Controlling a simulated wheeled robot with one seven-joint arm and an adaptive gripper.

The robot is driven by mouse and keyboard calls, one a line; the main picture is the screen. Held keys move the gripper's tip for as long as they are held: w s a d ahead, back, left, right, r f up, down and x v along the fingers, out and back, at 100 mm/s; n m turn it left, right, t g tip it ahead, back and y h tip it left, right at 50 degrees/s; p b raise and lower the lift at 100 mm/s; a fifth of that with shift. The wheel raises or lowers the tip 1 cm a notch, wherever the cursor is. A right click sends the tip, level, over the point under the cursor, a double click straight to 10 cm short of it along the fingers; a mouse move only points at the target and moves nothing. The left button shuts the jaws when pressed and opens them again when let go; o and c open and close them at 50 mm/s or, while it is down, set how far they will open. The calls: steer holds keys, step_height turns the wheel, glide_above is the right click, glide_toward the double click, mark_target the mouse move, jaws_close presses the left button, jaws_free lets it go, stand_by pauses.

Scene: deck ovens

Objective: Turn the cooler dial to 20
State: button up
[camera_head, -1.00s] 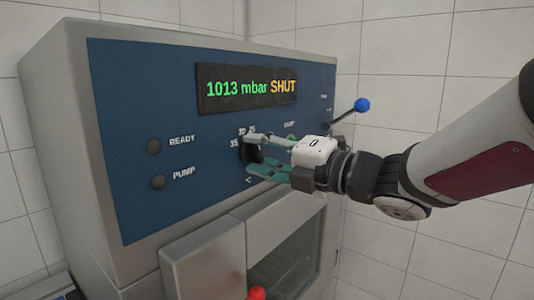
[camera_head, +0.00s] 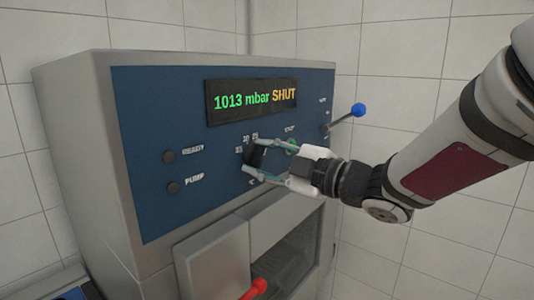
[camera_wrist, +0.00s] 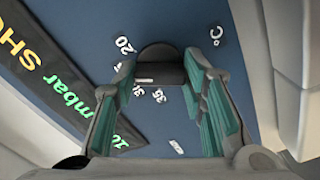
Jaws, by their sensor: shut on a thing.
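The cooler dial is a black knob (camera_head: 254,155) on the blue panel, below the display. In the wrist view the dial (camera_wrist: 161,58) sits between my two teal-padded fingertips. My gripper (camera_head: 251,156) is shut on it, one finger above and one below in the head view. White numbers 20 (camera_wrist: 124,44), 30 and 35 ring the dial, with a °C mark (camera_wrist: 216,35) to the side. A short white mark shows on the knob's edge, towards 30; the exact setting is hard to tell. My fingers hide part of the scale.
The display (camera_head: 250,100) reads 1013 mbar SHUT. READY (camera_head: 169,157) and PUMP (camera_head: 173,187) indicators are at left. A blue-knobbed lever (camera_head: 358,110) sticks out at upper right. A red-knobbed handle (camera_head: 259,286) is below, by the windowed door (camera_head: 290,250).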

steer(key=m+p, duration=0.2)
steer(key=m, duration=0.2)
steer(key=shift+m+p, duration=0.6)
steer(key=shift+m, duration=0.4)
steer(key=o, duration=1.2)
steer(key=shift+c, duration=0.2)
steer(key=v, duration=1.2)
